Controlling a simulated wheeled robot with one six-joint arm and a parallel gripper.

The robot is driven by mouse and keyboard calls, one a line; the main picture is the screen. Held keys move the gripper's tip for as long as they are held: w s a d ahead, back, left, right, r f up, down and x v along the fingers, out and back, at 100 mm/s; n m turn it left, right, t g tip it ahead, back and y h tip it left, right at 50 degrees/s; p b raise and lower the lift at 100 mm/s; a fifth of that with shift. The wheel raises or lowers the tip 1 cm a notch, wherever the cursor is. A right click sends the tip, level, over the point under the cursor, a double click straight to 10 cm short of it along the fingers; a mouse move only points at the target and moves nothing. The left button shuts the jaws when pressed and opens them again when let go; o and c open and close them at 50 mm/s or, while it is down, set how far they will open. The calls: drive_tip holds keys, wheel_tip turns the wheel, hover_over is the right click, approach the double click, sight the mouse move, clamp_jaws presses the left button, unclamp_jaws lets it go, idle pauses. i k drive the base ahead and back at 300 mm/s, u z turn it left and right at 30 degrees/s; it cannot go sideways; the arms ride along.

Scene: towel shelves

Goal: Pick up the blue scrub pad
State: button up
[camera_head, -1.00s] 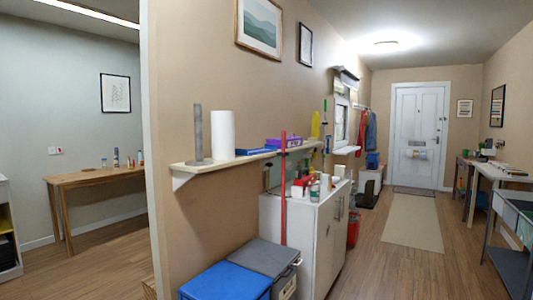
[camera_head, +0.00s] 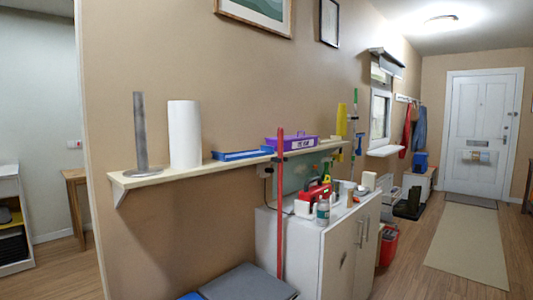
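I cannot make out a blue scrub pad for certain. A flat blue tray-like item (camera_head: 242,155) lies on the wall shelf (camera_head: 150,177), between a white paper roll (camera_head: 184,135) and a purple box (camera_head: 291,142). I cannot tell whether anything lies inside it. My gripper is not in view.
A grey upright post (camera_head: 142,132) stands at the shelf's left end. Below are a white cabinet (camera_head: 338,255) with bottles and a red-and-white item (camera_head: 312,198) on top, a red pole (camera_head: 280,205) and a grey lid (camera_head: 247,284). Open floor (camera_head: 415,275) lies to the right.

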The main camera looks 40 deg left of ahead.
sight(265, 150)
drive_tip(key=u, duration=0.25)
drive_tip(key=i, duration=1.4)
drive_tip(key=u, duration=1.25)
drive_tip(key=i, duration=0.75)
drive_tip(key=u, duration=1)
